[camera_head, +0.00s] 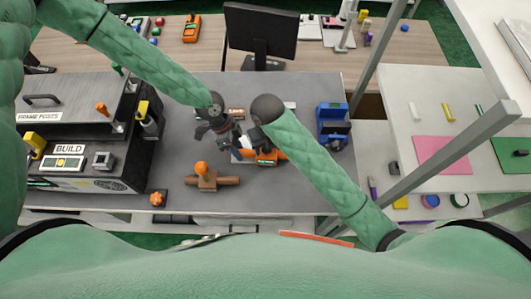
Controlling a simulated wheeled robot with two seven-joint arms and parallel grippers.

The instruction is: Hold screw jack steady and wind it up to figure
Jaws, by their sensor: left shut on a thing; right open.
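An orange device (266,158), seemingly the screw jack, stands on the grey bench below my two hands, which hide much of it. My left gripper (236,146) reaches in from the left and is shut at the left side of this device. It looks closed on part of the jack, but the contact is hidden. My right gripper (257,142) is just above and beside the device, open. I cannot tell whether it touches the device. A small sign reading BUILD (70,149) stands at the left, above a panel with a small display (62,163) too small to read.
A brown bar with an orange knob (206,178) lies in front of my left gripper. A blue device (333,127) stands to the right. A black monitor (261,32) is behind. A dark cabinet (75,100) fills the left. Bench front right is clear.

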